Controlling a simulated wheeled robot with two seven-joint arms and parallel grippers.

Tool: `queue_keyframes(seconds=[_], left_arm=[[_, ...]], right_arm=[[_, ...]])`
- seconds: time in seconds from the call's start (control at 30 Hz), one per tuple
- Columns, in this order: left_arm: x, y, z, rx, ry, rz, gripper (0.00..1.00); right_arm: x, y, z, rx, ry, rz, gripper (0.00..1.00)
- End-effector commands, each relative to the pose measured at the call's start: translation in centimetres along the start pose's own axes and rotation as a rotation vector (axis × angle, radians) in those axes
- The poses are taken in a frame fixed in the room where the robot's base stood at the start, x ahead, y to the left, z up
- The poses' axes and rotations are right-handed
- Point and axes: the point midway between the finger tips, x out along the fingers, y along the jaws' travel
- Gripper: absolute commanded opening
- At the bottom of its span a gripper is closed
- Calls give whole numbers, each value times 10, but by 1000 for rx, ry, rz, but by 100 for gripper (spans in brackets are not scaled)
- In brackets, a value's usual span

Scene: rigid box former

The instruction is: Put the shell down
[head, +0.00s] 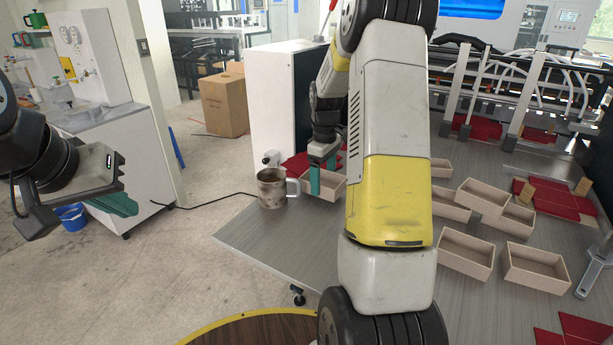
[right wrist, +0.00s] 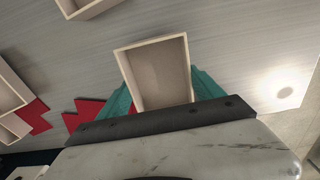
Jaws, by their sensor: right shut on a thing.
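The shell, a pale open box (right wrist: 155,75), sits between the teal fingers of my right gripper (right wrist: 160,92) in the right wrist view, with its hollow side toward the camera. In the head view the shell (head: 334,186) is at the table's left part, just right of a mug. My right gripper (head: 322,176) is shut on it there, and my arm hides some of the area. I cannot tell whether the shell touches the table (head: 290,240). My left gripper (head: 122,203) is off to the left, away from the table, with no thing seen in it; its finger gap is unclear.
A brown-stained mug (head: 271,188) stands close left of the shell. Several similar open boxes (head: 467,252) stand on the table right of my arm. Red sheets (head: 548,198) lie among them. The table's front left is bare. A white cabinet (head: 282,100) stands behind.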

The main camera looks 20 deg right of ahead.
Motion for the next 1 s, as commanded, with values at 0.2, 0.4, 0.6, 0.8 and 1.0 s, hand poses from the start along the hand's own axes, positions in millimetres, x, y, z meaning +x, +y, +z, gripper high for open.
queue_keyframes(seconds=[0.2,0.4,0.6,0.8,1.0], left_arm=[[0,0,0,0,0,0,0],[0,0,0,0,0,0,0],[0,0,0,0,0,0,0],[0,0,0,0,0,0,0],[0,0,0,0,0,0,0]], right_arm=[[19,0,0,0,0,1,36],[20,0,0,0,0,0,36],[21,0,0,0,0,0,98],[21,0,0,0,0,0,98],[14,0,0,0,1,1,98]])
